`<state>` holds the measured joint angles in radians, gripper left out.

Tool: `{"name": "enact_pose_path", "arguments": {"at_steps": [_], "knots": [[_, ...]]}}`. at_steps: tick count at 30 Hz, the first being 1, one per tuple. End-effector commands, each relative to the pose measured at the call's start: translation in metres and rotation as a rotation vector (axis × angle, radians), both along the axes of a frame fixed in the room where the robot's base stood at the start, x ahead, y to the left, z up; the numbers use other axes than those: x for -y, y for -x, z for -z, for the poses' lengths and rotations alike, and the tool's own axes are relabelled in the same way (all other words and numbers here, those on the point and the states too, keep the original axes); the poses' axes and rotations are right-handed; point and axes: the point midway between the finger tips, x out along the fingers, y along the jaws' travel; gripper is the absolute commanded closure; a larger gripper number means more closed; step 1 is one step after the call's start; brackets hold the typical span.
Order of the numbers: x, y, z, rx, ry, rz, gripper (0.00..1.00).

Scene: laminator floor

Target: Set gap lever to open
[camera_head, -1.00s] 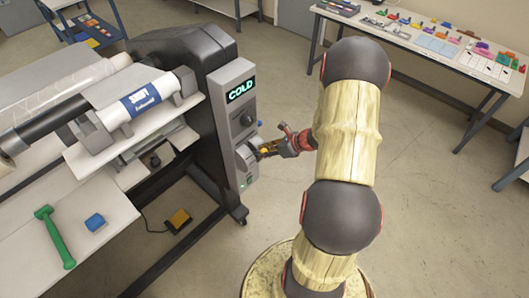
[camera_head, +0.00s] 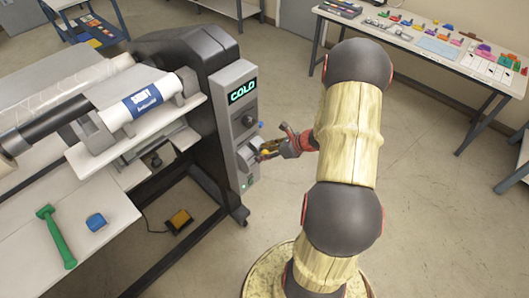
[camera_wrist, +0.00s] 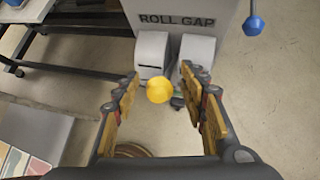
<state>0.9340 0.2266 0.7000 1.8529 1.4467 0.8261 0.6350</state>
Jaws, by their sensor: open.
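The gap lever shows in the wrist view as a round yellow knob (camera_wrist: 160,90) in front of two grey housings (camera_wrist: 151,57) under the label "ROLL GAP". In the head view the yellow knob (camera_head: 265,153) sits at the side of the laminator's grey control panel (camera_head: 238,105). My gripper (camera_wrist: 163,101) is open, with the knob seen between its two yellow-padded fingers. I cannot tell whether either finger touches it. In the head view my gripper (camera_head: 273,149) is beside the panel, to the knob's right. The lever's shaft is mostly hidden behind the knob.
A blue ball-ended handle (camera_wrist: 253,25) is at the upper right in the wrist view. The panel display (camera_head: 243,91) reads "COLD". Floor right of my arm is clear.

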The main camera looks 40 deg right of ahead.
Motion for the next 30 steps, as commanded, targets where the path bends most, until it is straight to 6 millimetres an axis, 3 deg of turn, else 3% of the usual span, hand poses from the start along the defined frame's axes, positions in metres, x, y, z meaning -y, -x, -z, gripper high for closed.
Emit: {"name": "enact_pose_path", "arguments": {"at_steps": [5, 21, 30], "knots": [[0.004, 0.007, -0.007, 0.001, 0.001, 0.003, 0.57], [0.034, 0.072, -0.071, 0.002, 0.001, 0.002, 0.57], [0.037, 0.082, -0.080, 0.000, 0.000, 0.000, 0.57]]}}
